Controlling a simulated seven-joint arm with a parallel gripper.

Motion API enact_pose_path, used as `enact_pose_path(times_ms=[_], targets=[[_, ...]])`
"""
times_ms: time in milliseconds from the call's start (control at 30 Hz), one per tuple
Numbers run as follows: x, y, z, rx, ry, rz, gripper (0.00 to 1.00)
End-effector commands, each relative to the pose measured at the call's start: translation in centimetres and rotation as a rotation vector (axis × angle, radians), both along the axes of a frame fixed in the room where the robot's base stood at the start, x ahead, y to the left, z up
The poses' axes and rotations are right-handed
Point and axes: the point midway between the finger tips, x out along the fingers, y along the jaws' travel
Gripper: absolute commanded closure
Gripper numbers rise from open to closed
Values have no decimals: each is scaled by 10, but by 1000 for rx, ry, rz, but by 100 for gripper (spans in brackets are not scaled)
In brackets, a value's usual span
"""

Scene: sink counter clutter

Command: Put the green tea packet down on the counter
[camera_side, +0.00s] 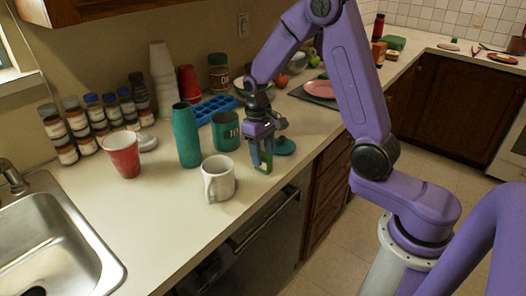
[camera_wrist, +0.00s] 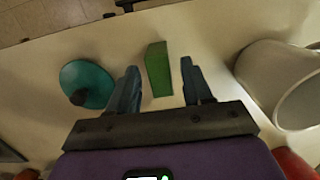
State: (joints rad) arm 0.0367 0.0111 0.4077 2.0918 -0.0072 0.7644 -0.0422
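The green tea packet (camera_wrist: 158,70) is a small green block. In the wrist view it lies between the two fingers of my gripper (camera_wrist: 160,78), with a gap on each side. In the side view my gripper (camera_side: 263,165) points down close to the counter (camera_side: 185,225), near its front edge. There the packet (camera_side: 264,158) shows as a bit of green between the fingers. The fingers are open and do not appear to touch it. The packet appears to rest on the counter, though its underside is hidden.
A white mug (camera_side: 219,182) stands left of my gripper, and a teal lid (camera_side: 284,147) lies to its right. A green mug (camera_side: 226,131), teal bottle (camera_side: 186,135) and red cup (camera_side: 122,154) stand further left. The sink (camera_side: 50,245) is at lower left.

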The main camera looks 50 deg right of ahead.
Motion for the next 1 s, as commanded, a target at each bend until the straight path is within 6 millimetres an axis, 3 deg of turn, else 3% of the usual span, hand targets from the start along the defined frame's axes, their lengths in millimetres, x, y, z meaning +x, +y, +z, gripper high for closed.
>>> enact_pose_path(times_ms=[267,700,1000], targets=[[2,0,11,0,-5,0,50],[12,0,92,0,-6,0,50],[15,0,121,0,-1,0,50]])
